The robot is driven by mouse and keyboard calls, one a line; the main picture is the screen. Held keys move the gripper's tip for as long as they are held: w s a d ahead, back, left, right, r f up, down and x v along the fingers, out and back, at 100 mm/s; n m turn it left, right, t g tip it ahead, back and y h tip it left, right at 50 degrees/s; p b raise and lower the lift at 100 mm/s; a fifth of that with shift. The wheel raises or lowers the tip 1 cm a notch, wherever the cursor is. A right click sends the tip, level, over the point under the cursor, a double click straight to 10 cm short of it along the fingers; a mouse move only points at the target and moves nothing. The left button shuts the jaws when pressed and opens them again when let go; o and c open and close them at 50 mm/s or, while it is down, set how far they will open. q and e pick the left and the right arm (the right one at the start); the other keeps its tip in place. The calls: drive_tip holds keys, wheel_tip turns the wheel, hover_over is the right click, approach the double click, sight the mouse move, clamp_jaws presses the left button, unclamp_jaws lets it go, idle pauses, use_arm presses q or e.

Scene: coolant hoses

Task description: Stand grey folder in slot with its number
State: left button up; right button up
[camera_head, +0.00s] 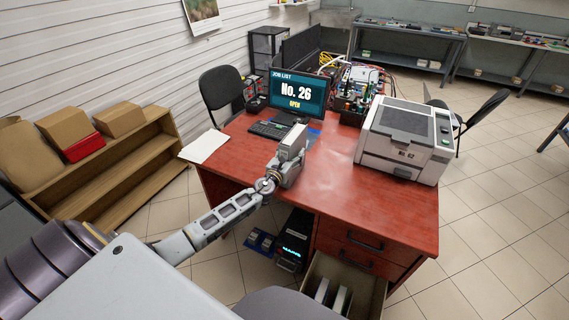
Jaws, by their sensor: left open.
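My left gripper (298,143) reaches over the red desk (390,207) in front of the monitor (296,91). It is open, and no object shows between its fingers. The monitor reads "JOB LIST No. 26 OPEN". The lower desk drawer (373,291) is pulled out at the bottom of the view. Two pale upright pieces (341,299) stand in it; I cannot tell whether they are folders or dividers, and no slot numbers are readable. I cannot make out a grey folder for certain. My right gripper is out of view.
A white printer (408,140) stands on the desk's right side. White papers (204,146) lie at its left edge, and a keyboard (268,130) is below the monitor. A wooden shelf (120,170) with boxes is at left. The desk's front right is clear.

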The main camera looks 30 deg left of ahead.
use_arm(q)
drive_tip(key=shift+s, duration=0.1)
drive_tip(key=s, duration=1.1)
drive_tip(key=shift+s+d+b, duration=0.3)
drive_tip(key=shift+s+d, duration=0.05)
drive_tip(key=shift+r, duration=0.1)
drive_tip(key=shift+o, duration=0.5)
